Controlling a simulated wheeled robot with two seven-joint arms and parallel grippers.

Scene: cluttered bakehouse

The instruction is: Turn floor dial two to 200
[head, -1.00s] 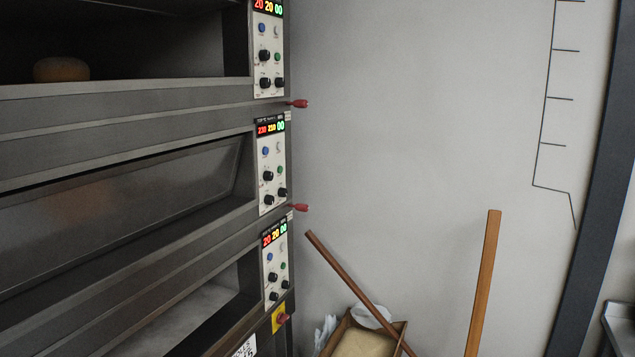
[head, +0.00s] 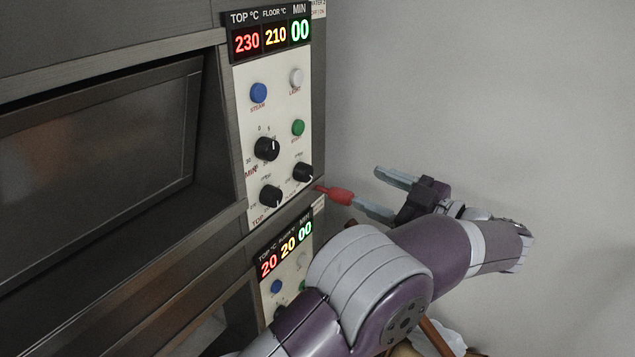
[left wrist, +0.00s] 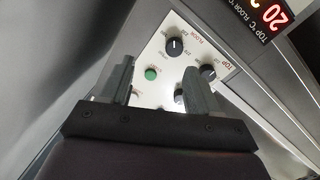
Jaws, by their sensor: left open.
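Floor dial two (head: 303,172) is the black knob at the right of the middle oven panel (head: 240,140); that panel's floor display (head: 275,36) reads 210. It also shows in the left wrist view (left wrist: 174,46), beyond the fingertips, near the FLOOR label. My left gripper (head: 383,192) is open and empty, right of the panel and apart from the dial; in the left wrist view its fingers (left wrist: 157,72) spread before the panel. The right gripper is out of view.
The top dial (head: 270,195) and timer dial (head: 267,148) sit close by. A red handle end (head: 338,195) sticks out beside my lower finger; I cannot tell if they touch. The lower panel (head: 287,262) is partly behind my arm. Bare wall (head: 470,90) is at right.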

